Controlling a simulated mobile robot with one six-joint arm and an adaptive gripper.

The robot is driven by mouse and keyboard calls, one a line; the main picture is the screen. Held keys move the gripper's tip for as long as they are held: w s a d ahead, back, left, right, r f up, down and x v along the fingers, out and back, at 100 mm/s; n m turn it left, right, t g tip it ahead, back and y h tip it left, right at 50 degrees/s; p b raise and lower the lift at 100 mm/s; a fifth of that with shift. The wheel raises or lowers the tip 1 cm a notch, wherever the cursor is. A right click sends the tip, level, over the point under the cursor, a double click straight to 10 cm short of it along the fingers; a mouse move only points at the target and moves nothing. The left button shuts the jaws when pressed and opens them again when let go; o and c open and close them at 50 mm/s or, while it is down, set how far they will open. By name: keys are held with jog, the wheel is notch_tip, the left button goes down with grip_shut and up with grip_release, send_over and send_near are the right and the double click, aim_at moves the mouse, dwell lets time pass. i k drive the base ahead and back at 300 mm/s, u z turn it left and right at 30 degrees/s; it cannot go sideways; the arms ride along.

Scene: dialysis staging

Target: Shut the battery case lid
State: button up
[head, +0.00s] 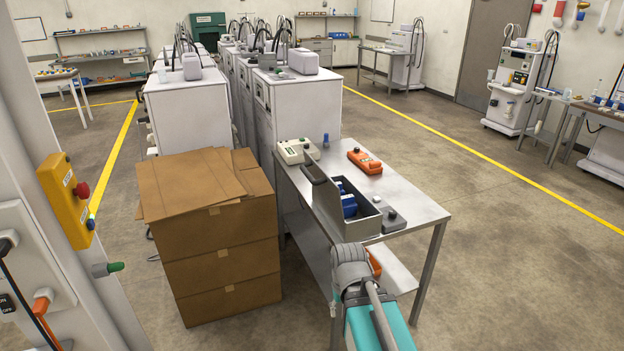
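The battery case (367,228) is a grey box on the metal table, with blue items (348,204) inside. Its grey lid (326,200) stands raised along the left side, with a dark handle near its top, so the case is open. My gripper (350,254) is at the grey end of my arm, at the bottom centre, in front of the case's near side. It looks apart from the lid. Its fingers cannot be made out, so I cannot tell whether it is open or shut.
The metal table (418,207) also bears an orange device (365,161), a pale green device (297,151), a small blue item (326,140) and a grey block with a dark knob (393,221). Stacked cardboard boxes (215,240) stand close left. The floor at right is clear.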

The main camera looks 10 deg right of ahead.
aim_at(330, 191)
jog(key=i, duration=0.9)
jog(key=z, duration=0.05)
